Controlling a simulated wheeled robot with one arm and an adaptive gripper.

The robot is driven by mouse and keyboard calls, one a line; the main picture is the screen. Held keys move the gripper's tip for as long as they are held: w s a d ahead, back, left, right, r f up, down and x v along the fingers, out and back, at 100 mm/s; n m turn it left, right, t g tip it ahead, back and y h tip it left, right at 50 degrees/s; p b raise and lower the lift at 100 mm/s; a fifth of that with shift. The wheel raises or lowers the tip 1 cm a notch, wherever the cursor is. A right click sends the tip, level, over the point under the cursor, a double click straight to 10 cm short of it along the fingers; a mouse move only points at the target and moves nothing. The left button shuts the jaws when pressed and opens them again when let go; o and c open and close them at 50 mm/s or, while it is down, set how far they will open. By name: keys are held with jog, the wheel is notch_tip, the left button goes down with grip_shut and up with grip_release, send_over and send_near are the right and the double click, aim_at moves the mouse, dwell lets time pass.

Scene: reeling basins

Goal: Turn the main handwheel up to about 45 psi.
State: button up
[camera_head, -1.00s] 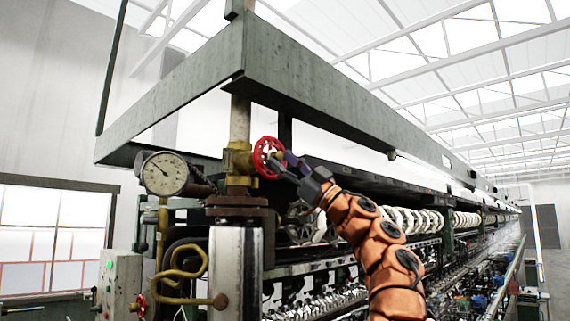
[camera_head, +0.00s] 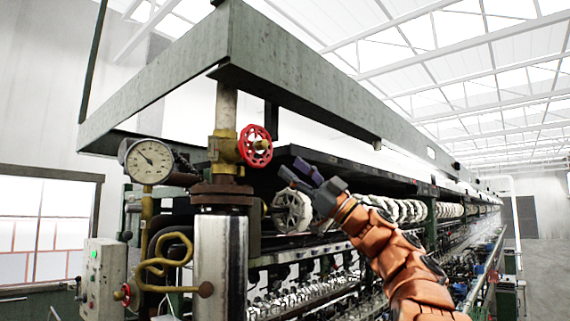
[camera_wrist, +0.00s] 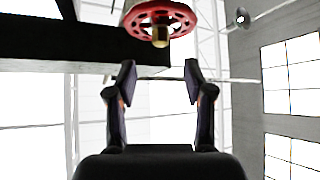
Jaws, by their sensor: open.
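The main handwheel (camera_head: 256,146) is red with a brass hub, on a brass valve on the vertical pipe. It also shows at the top of the wrist view (camera_wrist: 160,22), beyond my fingertips. My gripper (camera_head: 296,172) is open and empty, below and to the right of the wheel and apart from it. In the wrist view, the two dark fingers (camera_wrist: 160,80) stand apart with nothing between them. The round pressure gauge (camera_head: 149,161) is left of the valve; its needle shows, but the numbers are too small to read.
A smaller red handwheel (camera_head: 123,294) sits low beside a grey control box (camera_head: 104,280). A curled brass pipe (camera_head: 168,262) runs below the gauge. A green overhead beam (camera_head: 300,80) passes above my gripper. The reeling machine (camera_head: 320,255) extends behind my arm.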

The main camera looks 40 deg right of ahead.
jog(key=shift+v, duration=1.9)
jog(key=shift+w, duration=0.15)
